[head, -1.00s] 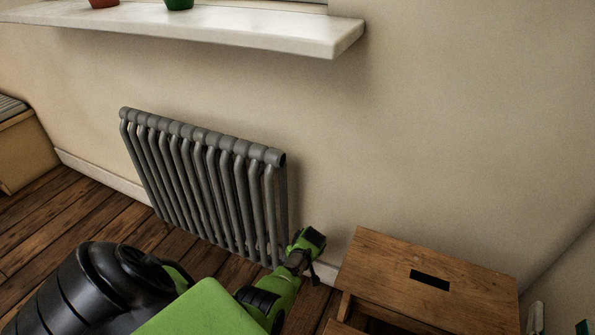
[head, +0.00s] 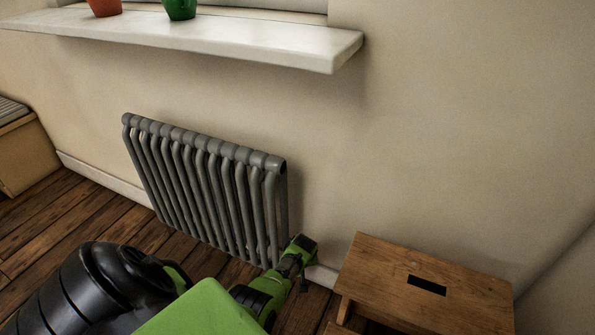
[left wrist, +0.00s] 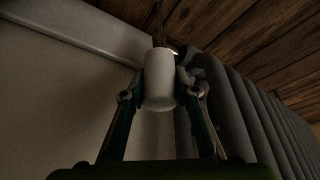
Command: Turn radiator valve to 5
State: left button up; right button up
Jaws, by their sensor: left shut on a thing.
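The grey radiator (head: 205,190) stands against the wall in the head view. My left arm reaches to its lower right end, where the left gripper (head: 302,262) is; the valve is hidden behind it there. In the left wrist view the white cylindrical valve knob (left wrist: 159,80) sits between the two fingers of my left gripper (left wrist: 159,92), beside the radiator's columns (left wrist: 235,95). The fingers are shut on the knob, one on each side. No number or mark on the knob can be made out. My right gripper is not in view.
A wooden step stool (head: 430,285) stands close to the right of my left gripper. A white windowsill (head: 200,40) with a red pot (head: 104,7) and a green pot (head: 181,9) juts out above the radiator. A wooden box bench (head: 28,150) is at the far left.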

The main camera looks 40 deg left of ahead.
pick_arm(q)
jog(key=o, duration=1.1)
jog(key=v, duration=0.8)
jog(key=shift+s+d+f, duration=0.1)
dwell(0.3)
